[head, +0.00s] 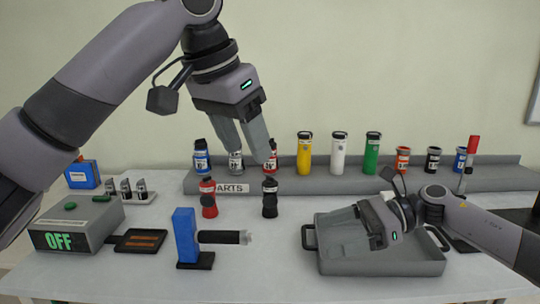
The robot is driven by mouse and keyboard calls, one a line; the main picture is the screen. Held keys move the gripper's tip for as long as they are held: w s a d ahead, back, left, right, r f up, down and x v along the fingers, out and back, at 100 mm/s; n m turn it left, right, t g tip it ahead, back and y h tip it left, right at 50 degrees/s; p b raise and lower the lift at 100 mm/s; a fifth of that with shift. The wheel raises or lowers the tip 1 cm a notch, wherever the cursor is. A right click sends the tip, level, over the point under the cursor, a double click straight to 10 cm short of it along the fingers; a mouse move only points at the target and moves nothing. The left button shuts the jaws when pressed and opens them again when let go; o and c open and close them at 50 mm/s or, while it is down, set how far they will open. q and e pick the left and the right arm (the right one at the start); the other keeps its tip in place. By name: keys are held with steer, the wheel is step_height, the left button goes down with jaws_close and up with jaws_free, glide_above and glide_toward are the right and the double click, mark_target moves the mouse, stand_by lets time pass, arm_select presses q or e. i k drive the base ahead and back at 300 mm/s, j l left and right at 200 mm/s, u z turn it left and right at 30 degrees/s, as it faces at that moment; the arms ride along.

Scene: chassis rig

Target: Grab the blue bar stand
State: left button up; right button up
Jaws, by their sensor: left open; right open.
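The blue bar stand (186,237) is an upright blue block on a dark base, standing on the table left of centre. A black bar with a grey tip (222,237) sticks out from it to the right; I cannot tell how it is joined. My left gripper (252,147) is raised well above the table, fingers pointing down, open and empty, above and to the right of the stand. My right gripper (350,238) is over the grey tray (400,268) at the right, pointing left; its fingers look open and hold nothing visible.
A grey box reading OFF (75,226) and a dark flat pad (140,241) lie left of the stand. A red bottle (208,198) and a black bottle (270,197) stand behind it. A grey parts rack (340,184) with several containers runs along the back. The table in front is clear.

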mark_target(184, 225)
steer(key=k, duration=0.95)
